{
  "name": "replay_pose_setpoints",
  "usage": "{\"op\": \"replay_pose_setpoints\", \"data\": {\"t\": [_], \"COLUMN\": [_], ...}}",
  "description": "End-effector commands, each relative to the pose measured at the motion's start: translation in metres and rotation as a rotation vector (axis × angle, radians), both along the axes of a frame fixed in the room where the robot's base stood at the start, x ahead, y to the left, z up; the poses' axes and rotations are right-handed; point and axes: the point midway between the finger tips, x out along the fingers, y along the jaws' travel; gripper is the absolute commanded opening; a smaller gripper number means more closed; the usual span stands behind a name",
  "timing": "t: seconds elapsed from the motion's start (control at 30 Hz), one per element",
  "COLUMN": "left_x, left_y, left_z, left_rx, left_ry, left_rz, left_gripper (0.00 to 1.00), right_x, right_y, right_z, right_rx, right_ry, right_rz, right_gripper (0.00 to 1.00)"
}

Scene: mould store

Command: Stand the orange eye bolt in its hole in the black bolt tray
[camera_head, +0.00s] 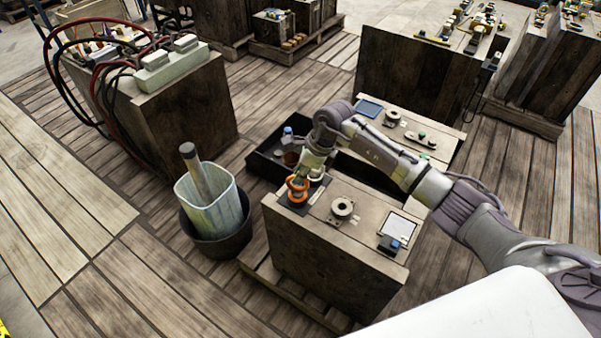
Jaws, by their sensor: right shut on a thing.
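The orange eye bolt (297,191) is upright at the left end of the near wooden block's top, over the black bolt tray (283,197). My right gripper (304,178) reaches down from above and is shut on the eye bolt. The gripper and the bolt's ring hide the tray's holes, so I cannot tell whether the shank is in a hole or just above it. My left gripper does not show.
The near wooden block (335,258) also carries a round metal part (343,208) and a white-screened device (398,227). A dark open bin (262,160) lies behind. A bucket (215,205) stands on the plank floor to the left.

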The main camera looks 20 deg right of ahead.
Motion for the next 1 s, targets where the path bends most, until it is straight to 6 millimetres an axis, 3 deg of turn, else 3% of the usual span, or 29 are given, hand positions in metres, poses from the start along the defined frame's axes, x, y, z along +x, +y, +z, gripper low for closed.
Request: {"op": "replay_pose_setpoints", "data": {"t": [1.0], "left_x": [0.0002], "left_y": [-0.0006], "left_z": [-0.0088], "left_rx": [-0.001], "left_ry": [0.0], "left_rz": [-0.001], "left_gripper": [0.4], "right_x": [0.0007], "right_y": [0.0001], "right_z": [-0.0082], "right_rx": [0.002], "right_ry": [-0.003], "right_rz": [-0.001], "right_gripper": [0.0]}}
